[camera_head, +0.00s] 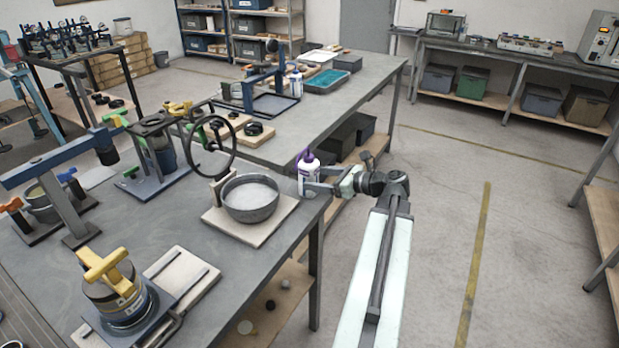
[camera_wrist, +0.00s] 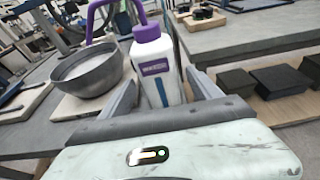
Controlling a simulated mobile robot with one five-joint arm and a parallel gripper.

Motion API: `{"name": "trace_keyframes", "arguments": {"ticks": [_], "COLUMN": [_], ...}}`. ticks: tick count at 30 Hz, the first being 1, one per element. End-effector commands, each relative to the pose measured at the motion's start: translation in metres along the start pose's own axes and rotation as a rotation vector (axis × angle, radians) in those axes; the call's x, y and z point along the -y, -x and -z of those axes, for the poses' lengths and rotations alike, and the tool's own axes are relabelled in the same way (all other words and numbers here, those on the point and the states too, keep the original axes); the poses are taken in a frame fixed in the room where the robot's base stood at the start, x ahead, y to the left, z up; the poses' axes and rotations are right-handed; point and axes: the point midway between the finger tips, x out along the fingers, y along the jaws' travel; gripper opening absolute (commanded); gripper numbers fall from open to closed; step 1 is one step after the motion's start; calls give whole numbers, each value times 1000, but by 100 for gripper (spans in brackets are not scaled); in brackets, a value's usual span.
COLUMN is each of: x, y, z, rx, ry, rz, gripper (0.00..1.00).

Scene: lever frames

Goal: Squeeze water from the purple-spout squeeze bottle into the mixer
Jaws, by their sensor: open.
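The white squeeze bottle (camera_head: 309,178) with a purple spout stands upright at the table's right edge. In the wrist view the bottle (camera_wrist: 158,72) stands between my two fingers, its purple spout bending left. My gripper (camera_head: 319,187) is open, with a finger on each side of the bottle; whether either touches it I cannot tell. Just left of the bottle is a grey bowl (camera_head: 250,205) with pale contents, on a board beside a dark handwheel (camera_head: 213,147); this looks like the mixer. The bowl (camera_wrist: 88,76) also shows in the wrist view, left of my left finger.
The grey table (camera_head: 185,225) holds a yellow-handled device (camera_head: 115,285) at front left and a blue lever frame (camera_head: 60,170) at left. A second table with a teal tray (camera_head: 326,80) stands behind. Open floor lies to the right.

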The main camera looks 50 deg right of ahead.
Motion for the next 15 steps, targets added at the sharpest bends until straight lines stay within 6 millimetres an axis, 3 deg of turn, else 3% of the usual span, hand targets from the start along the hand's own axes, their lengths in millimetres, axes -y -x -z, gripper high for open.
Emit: {"name": "trace_keyframes", "arguments": {"ticks": [6,15], "x": [0,0], "y": [-29,-42], "z": [1,0], "rx": [0,0], "ry": [0,0], "rz": [-2,-1], "gripper": [73,73]}}
